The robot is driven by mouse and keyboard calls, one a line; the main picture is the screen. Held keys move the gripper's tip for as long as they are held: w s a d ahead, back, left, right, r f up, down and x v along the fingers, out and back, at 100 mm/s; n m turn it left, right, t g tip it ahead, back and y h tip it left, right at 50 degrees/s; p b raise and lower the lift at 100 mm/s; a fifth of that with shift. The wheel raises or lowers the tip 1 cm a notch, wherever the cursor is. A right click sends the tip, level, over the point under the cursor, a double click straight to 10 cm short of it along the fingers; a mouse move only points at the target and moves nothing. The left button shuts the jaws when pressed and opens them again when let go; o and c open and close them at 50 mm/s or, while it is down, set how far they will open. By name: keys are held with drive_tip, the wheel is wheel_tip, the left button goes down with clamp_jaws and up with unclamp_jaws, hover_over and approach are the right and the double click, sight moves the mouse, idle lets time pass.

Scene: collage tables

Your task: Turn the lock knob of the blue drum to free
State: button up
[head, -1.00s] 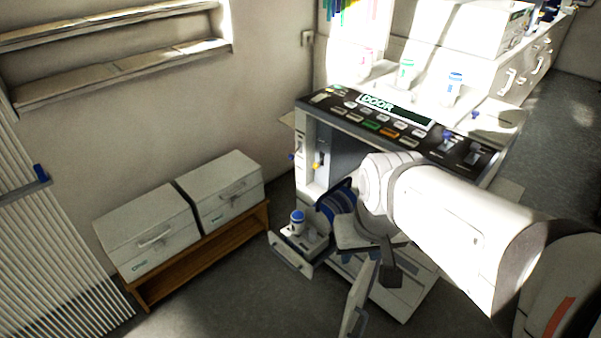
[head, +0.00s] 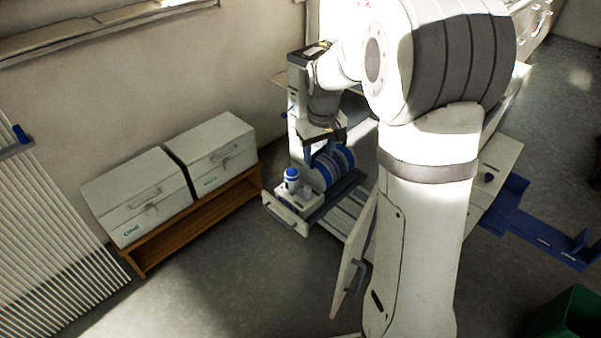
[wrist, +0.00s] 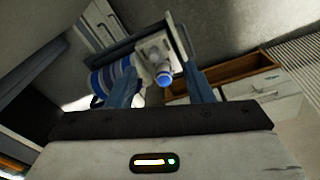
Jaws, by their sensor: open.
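The blue drum (head: 341,160), with blue and pale bands, sits in the pulled-out drawer at the machine's lower front. It also shows at the left in the wrist view (wrist: 101,84), partly behind a finger. I cannot make out its lock knob or the knob's setting. My gripper (head: 322,152) is open and empty, pointing down just above the drum's left end. In the wrist view its two fingers (wrist: 163,80) stand apart, with the drum beside the left finger. I cannot tell whether a finger touches the drum.
A blue-capped white bottle (head: 291,178) stands in the drawer, left of the drum. The drawer front (head: 285,214) juts out over the floor. An open door panel (head: 353,255) stands to the right. Two white boxes (head: 213,155) sit on a wooden bench at left. Floor in front is clear.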

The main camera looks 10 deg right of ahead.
drive_tip(key=w+f+n+b, duration=0.1)
drive_tip(key=w+f+b, duration=0.1)
drive_tip(key=w+f, duration=0.6)
drive_tip(key=n+g+b, duration=0.1)
drive_tip(key=b, duration=0.1)
hover_over(308, 189)
wheel_tip(308, 189, down, 13)
drive_tip(key=shift+a+f, duration=0.1)
drive_tip(key=shift+f, duration=0.1)
wheel_tip(308, 189, down, 8)
drive_tip(key=shift+w+r, duration=0.1)
drive_tip(key=c, duration=0.9)
drive_tip(key=shift+a, duration=0.15)
drive_tip(key=shift+c, duration=0.4)
drive_tip(key=shift+d+n, duration=0.2)
drive_tip(key=shift+n, duration=0.1)
